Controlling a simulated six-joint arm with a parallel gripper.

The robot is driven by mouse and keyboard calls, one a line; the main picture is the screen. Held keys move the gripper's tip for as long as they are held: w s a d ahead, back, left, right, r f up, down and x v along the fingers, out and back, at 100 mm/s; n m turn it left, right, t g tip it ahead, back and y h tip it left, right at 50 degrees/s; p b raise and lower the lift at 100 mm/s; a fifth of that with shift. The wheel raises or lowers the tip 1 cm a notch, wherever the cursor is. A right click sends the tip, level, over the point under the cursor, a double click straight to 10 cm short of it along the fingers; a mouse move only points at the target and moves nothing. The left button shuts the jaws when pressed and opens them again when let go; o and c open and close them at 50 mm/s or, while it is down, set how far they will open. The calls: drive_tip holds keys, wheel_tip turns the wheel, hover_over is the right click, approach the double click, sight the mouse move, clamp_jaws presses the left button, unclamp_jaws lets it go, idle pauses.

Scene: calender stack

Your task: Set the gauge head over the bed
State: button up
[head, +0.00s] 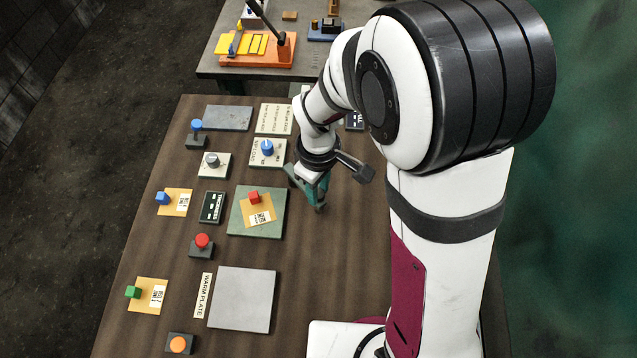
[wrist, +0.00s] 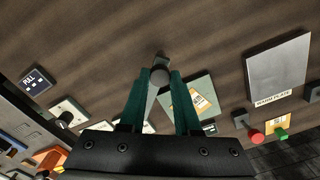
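My gripper (wrist: 161,76) points down at the table, just right of the green plate. Its two green fingers stand apart, with a grey knob or bar (wrist: 160,74) between their tips in the wrist view. I cannot tell whether they press on it, or whether it is the gauge head. In the head view my gripper (head: 312,192) hides most of this piece. The flat green plate (head: 276,222), perhaps the bed, carries a yellow card (head: 246,214) with a white label and a red cube (head: 253,197). The plate also shows in the wrist view (wrist: 204,88).
A grey warm plate (head: 242,300) lies at the front. Left stand a red button (head: 202,241), an orange button (head: 178,344), a blue-topped control (head: 196,126), and cards with blue (head: 162,198) and green (head: 133,292) cubes. A blue knob (head: 267,147) stands behind the green plate.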

clamp_jaws()
idle(1.0)
